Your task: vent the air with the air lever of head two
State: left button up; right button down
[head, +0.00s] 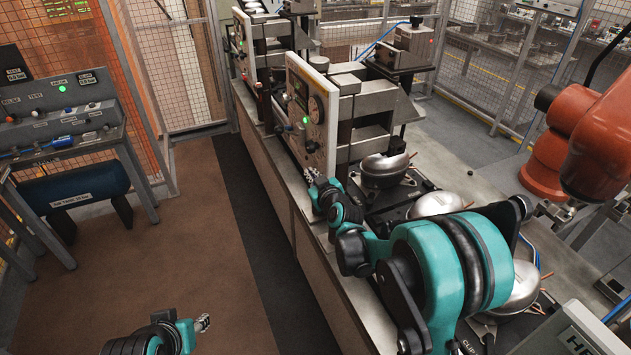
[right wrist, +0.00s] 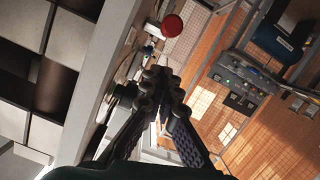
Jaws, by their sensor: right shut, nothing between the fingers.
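Two upright control panels stand on the long bench in the head view. The nearer panel (head: 311,112) has a round dial, a green light and several small controls. I cannot read which panel is head two, and no lever can be picked out for sure. My right gripper (head: 312,177) is shut and empty, just below the nearer panel's lower edge. In the right wrist view its fingertips (right wrist: 163,88) are together beside the panel's edge. A red round knob (right wrist: 171,25) shows beyond them; contact cannot be told. My left gripper (head: 203,323) is low over the floor, its finger gap unclear.
Metal domed compressor shells (head: 386,168) sit on the bench right of the panel. An orange robot arm (head: 590,125) stands at the right. A test stand (head: 65,120) with a blue tank (head: 75,187) is at the left. The brown floor (head: 195,225) between is clear.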

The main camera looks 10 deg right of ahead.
jog(key=shift+d+f, duration=0.2)
jog(key=shift+f, duration=0.5)
jog(key=shift+d+f, duration=0.2)
jog(key=shift+f, duration=0.5)
jog(key=shift+s+f+b, duration=0.15)
jog(key=shift+f+b, duration=0.35)
jog(key=shift+b, duration=0.35)
jog(key=shift+f+b, duration=2.55)
jog(key=shift+b, duration=0.1)
jog(key=shift+r, duration=0.15)
